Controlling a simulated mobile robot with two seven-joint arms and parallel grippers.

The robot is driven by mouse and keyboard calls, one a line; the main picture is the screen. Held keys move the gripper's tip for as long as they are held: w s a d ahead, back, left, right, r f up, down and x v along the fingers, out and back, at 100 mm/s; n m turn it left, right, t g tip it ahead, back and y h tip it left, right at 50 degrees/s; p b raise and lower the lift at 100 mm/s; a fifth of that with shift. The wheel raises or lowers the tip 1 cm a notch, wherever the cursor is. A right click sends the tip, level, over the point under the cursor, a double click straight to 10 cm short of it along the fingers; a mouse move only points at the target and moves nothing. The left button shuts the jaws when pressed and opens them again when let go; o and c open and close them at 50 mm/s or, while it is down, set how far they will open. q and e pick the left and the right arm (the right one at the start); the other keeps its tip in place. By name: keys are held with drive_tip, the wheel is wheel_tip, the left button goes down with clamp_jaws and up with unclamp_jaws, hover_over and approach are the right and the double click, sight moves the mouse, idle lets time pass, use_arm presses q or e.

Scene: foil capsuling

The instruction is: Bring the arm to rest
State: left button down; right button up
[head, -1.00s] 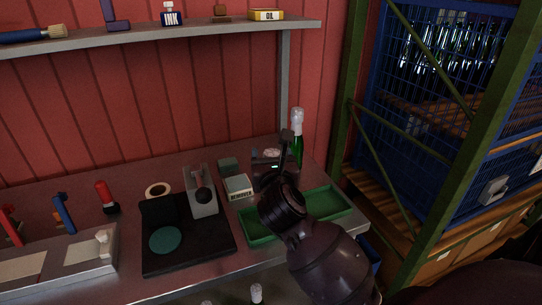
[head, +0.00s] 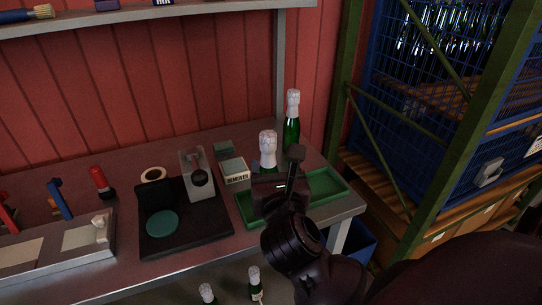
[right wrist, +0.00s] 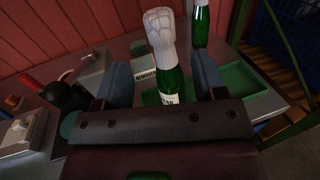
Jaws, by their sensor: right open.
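My right gripper (head: 279,172) is open at the right end of the bench, over the near part of a green tray (head: 328,183). In the right wrist view its two blue-grey fingers (right wrist: 160,84) stand apart. A green bottle with a white foil top (head: 268,145) stands upright at the tray, just beyond the gripper. In the right wrist view this bottle (right wrist: 162,50) shows in the gap between the fingers, apparently ahead of them; its lower part is hidden by the gripper. My left gripper is in neither view.
A second foil-topped bottle (head: 292,122) stands behind the tray. A black-based press (head: 185,228), a small labelled box (head: 235,170) and a tape roll (head: 153,174) lie to the left. More bottles (head: 255,284) stand below the bench edge. A green-framed rack (head: 437,190) rises at right.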

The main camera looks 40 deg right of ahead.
drive_tip(key=shift+s+a, duration=0.2)
drive_tip(key=shift+s, duration=0.25)
idle(0.3)
